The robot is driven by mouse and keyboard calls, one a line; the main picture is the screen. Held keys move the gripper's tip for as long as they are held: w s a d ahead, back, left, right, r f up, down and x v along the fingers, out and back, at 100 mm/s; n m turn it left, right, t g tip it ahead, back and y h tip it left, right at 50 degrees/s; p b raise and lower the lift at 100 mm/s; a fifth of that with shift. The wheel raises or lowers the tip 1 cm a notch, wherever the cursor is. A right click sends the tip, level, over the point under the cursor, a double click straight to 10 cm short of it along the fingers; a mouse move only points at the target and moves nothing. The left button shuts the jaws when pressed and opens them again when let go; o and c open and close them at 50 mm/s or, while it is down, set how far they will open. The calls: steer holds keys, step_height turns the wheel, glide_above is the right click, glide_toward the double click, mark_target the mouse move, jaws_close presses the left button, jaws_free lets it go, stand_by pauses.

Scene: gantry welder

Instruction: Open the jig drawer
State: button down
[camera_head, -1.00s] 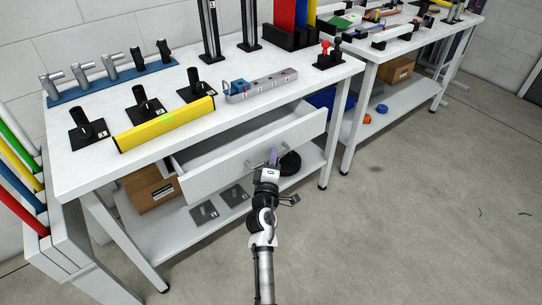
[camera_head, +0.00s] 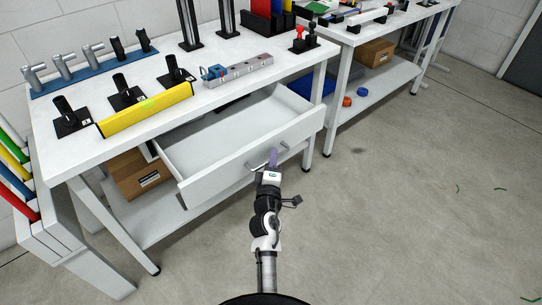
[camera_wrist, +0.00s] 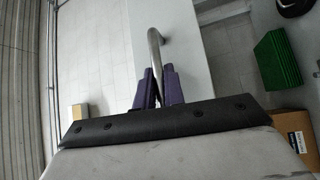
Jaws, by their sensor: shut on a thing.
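The jig drawer (camera_head: 222,178) is a white drawer under the white workbench (camera_head: 60,165), pulled well out, and its inside looks empty. Its metal bar handle (camera_head: 285,146) is on the front panel. My gripper (camera_head: 272,158) is at the handle, its purple fingers shut on it. In the wrist view the curved handle (camera_wrist: 154,45) runs down between the purple fingers of my gripper (camera_wrist: 160,88). The white drawer front (camera_wrist: 185,45) is beside it. The fingers hide part of the handle.
The bench top carries a yellow bar (camera_head: 145,109), a grey block (camera_head: 238,69) and black stands. A cardboard box (camera_head: 137,172) sits on the shelf below. A second bench (camera_head: 385,78) stands at the right. The grey floor (camera_head: 400,220) in front is clear.

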steer(key=c, duration=1.5)
jaws_free()
steer(key=shift+s, duration=0.15)
